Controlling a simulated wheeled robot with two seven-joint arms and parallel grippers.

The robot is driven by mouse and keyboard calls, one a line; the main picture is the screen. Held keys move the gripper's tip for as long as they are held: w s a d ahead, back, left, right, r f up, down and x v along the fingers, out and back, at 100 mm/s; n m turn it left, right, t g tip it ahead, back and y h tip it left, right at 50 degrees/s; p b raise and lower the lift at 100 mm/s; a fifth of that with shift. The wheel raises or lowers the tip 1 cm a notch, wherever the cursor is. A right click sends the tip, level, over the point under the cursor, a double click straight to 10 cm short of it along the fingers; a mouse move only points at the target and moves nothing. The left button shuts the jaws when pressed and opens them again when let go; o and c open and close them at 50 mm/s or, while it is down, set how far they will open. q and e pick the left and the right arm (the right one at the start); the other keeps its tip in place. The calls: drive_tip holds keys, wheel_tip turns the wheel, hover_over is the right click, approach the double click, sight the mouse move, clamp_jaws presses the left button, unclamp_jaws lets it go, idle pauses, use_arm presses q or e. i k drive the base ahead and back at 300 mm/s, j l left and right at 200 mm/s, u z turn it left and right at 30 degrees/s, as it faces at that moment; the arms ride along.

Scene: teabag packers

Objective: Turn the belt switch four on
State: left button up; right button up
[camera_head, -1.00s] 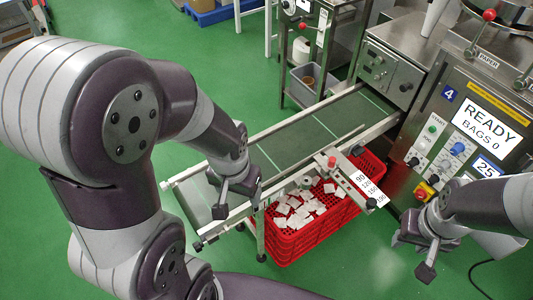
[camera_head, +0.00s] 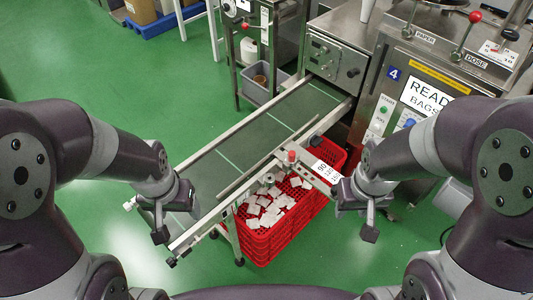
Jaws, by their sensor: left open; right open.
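The number four machine (camera_head: 395,73) stands at the upper right, with a blue "4" label and a white display reading "READ...". Its start button (camera_head: 384,109) is green, and a blue knob (camera_head: 409,120) is partly behind my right arm. The lower panel, where black switches showed earlier, is largely hidden by my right arm; I cannot make out a belt switch label. My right gripper (camera_head: 354,221) is open and empty, below the panel and right of the red crate. My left gripper (camera_head: 178,224) is open and empty by the conveyor's near left end.
The green conveyor belt (camera_head: 235,155) runs diagonally from the machine. A red crate (camera_head: 285,235) with several white teabags stands under its right side. A steel control box (camera_head: 338,58) is at the belt's far end. Green floor is clear at left.

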sight(315, 141)
drive_tip(key=i+l, duration=0.15)
drive_tip(key=l, duration=0.25)
drive_tip(key=i+l+z, duration=0.1)
drive_tip(key=l, duration=0.25)
drive_tip(key=i+l, duration=0.25)
drive_tip(key=l, duration=0.15)
drive_tip(key=i+l+z, duration=0.15)
drive_tip(key=l, duration=0.2)
